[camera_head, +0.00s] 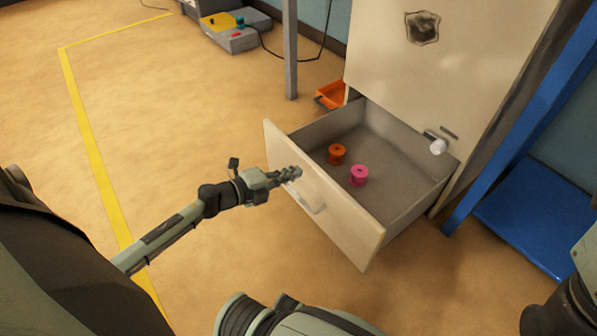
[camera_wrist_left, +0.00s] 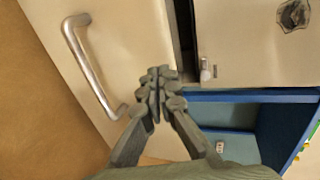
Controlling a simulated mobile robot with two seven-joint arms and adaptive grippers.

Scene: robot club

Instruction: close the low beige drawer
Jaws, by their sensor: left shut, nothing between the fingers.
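The low beige drawer (camera_head: 338,215) stands pulled out from the beige cabinet (camera_head: 400,75) in the head view. Its front panel and metal handle also show in the left wrist view, with the handle (camera_wrist_left: 92,70) left of the fingers. Inside the drawer lie an orange spool (camera_head: 337,153) and a pink spool (camera_head: 359,176). My left gripper (camera_head: 296,172) is shut and empty, in front of the drawer's front panel near the handle. I cannot tell whether the fingertips touch the panel. My right gripper is not in view.
A blue shelf frame (camera_head: 530,210) stands right of the cabinet. An orange bin (camera_head: 331,95) and a grey post (camera_head: 290,50) are behind the drawer on the left. A grey device (camera_head: 235,35) lies farther back. The floor left of the drawer is clear.

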